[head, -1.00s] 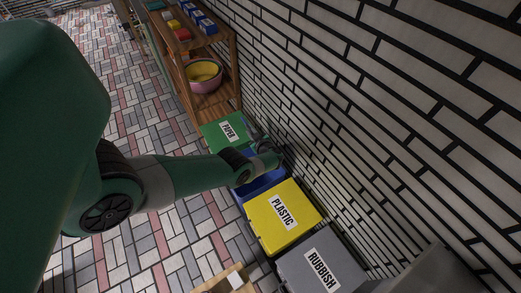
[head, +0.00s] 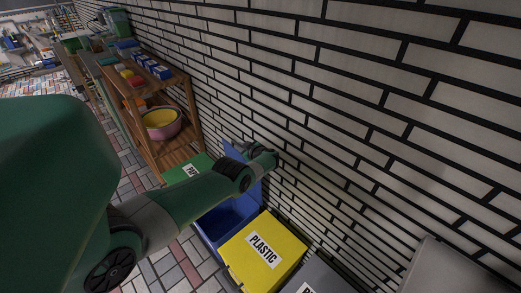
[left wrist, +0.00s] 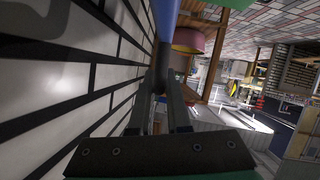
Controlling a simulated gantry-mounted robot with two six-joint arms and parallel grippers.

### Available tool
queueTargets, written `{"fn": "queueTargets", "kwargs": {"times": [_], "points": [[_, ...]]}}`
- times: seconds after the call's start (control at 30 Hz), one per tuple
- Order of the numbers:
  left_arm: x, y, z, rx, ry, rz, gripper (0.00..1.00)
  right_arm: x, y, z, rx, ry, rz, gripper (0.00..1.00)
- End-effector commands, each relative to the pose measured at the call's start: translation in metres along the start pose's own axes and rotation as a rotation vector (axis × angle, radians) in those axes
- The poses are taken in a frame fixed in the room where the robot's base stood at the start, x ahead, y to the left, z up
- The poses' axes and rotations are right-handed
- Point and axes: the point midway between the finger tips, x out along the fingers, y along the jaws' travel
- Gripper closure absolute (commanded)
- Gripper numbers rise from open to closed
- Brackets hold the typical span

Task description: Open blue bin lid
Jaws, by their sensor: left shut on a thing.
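The blue bin (head: 212,233) stands between the green bin and the yellow bin, and its dark blue inside shows. Its blue lid (head: 231,150) is raised and stands steeply up near the brick wall, partly hidden behind my left arm. My left gripper (head: 238,147) is shut on the lid near its upper edge. In the left wrist view, the gripper (left wrist: 163,52) closes on the edge of the lid (left wrist: 166,16). My right gripper is not in view.
The yellow PLASTIC bin (head: 263,252) and the grey bin (head: 318,277) stand on the near side, lids shut. The green bin (head: 182,168) is on the far side, beside a wooden shelf (head: 178,153). The white brick wall (head: 350,130) is close behind the bins.

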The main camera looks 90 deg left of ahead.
Motion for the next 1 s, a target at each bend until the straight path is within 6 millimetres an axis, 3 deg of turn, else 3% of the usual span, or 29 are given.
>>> {"fn": "queueTargets", "kwargs": {"times": [0.13,0.17,0.33,0.7,0.87,1.0], "points": [[-0.001,0.001,0.000,0.001,-0.001,0.004,1.00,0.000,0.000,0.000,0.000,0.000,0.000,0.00],[-0.001,0.001,0.000,0.001,0.000,0.004,0.83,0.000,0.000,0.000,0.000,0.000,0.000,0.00],[-0.001,0.001,0.000,0.000,0.000,0.003,0.55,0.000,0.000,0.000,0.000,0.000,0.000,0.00],[-0.007,0.002,-0.003,0.001,0.001,0.002,0.55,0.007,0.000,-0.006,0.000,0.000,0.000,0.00],[-0.034,0.004,-0.009,0.003,-0.001,0.003,0.55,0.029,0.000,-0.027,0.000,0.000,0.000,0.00],[-0.067,0.004,-0.010,0.005,0.000,0.004,0.55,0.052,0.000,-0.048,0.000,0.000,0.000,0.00]]}}
